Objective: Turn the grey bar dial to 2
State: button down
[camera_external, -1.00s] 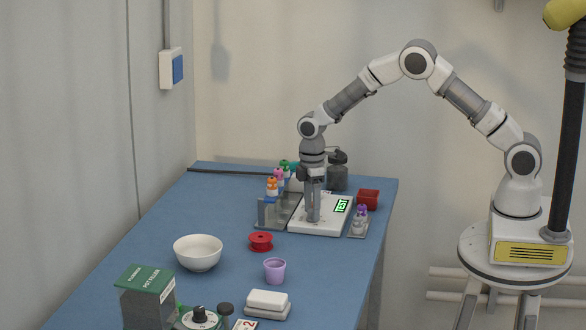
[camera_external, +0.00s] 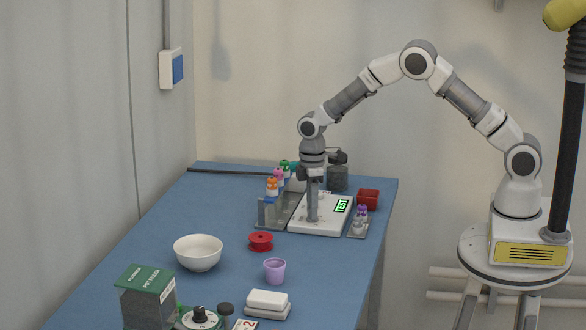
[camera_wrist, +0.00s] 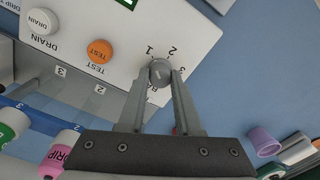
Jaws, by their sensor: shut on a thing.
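The grey bar dial (camera_wrist: 160,68) is a small round knob at the edge of a white control panel (camera_wrist: 110,28) in the wrist view. The printed numbers 1, 2 and 3 run around it, with the 3 partly hidden by a finger. My gripper (camera_wrist: 160,78) is shut on the dial, one finger on each side. I cannot tell for sure which number the dial points at. In the external view my gripper (camera_external: 312,218) points straight down onto the white panel (camera_external: 325,229) and hides the dial.
An orange TEST button (camera_wrist: 100,50) and a white DRAIN button (camera_wrist: 42,20) sit on the same panel. A rack with coloured bottles (camera_external: 272,186) stands left of the panel. A red box (camera_external: 368,199) and a small tray (camera_external: 358,230) are to its right.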

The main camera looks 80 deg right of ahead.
jog(key=m, duration=1)
jog(key=shift+m, duration=0.3)
dwell(0.4)
jog(key=c, duration=0.6)
grip_release()
notch_tip(320, 180, up, 18)
jog(key=shift+s+d+f+p, duration=0.15)
jog(key=shift+d+f+p, duration=0.1)
jog(key=shift+p, duration=0.15)
